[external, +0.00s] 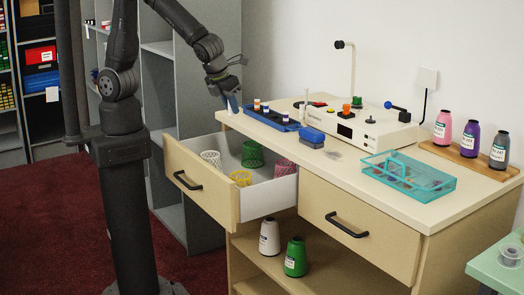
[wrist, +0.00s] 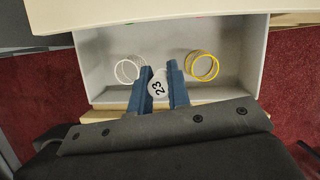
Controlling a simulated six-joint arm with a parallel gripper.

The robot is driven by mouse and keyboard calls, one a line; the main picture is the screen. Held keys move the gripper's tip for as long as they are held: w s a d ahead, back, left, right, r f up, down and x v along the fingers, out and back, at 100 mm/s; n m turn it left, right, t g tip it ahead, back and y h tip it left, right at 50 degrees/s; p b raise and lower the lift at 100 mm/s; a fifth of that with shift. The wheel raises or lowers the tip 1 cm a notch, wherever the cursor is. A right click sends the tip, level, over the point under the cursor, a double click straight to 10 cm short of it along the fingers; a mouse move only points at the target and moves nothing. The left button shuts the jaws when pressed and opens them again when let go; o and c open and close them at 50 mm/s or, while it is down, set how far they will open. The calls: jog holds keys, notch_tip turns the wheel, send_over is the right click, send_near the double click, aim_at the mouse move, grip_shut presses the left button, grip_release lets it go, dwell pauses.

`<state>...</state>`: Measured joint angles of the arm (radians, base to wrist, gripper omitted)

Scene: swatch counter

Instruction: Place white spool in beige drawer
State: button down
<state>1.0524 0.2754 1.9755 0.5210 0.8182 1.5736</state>
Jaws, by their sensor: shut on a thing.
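My gripper (external: 230,104) is raised above the open drawer, pointing down. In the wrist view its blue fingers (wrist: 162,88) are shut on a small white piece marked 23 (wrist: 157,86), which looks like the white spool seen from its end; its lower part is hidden. The beige drawer (external: 200,184) is pulled out at the left of the counter, its grey-white inside (wrist: 120,50) showing in the wrist view. In it are a white wire cup (external: 211,158), a yellow one (external: 240,178), a green one (external: 252,153) and a pink one (external: 284,168).
A second drawer (external: 360,222) is shut at the right. A white cone (external: 269,238) and a green cone (external: 295,257) stand on the shelf below.

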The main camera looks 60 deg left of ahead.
jog(key=s+d+m+h, duration=0.1)
jog(key=s+m+h, duration=0.1)
jog(key=s+m, duration=0.3)
notch_tip(320, 180, down, 10)
jog(key=shift+w+a+f, duration=0.6)
jog(key=shift+w+f, duration=1.2)
jog(key=shift+w, duration=0.1)
jog(key=shift+w+a+f, duration=0.55)
jog(key=shift+w+f, duration=1.3)
jog(key=shift+w+a+f, duration=0.6)
jog(key=shift+w+f, duration=1.2)
jog(key=shift+w, duration=0.1)
jog(key=shift+f, duration=0.6)
jog(key=c, duration=1.4)
grip_release()
jog(key=shift+o, duration=0.2)
jog(key=shift+r, duration=0.15)
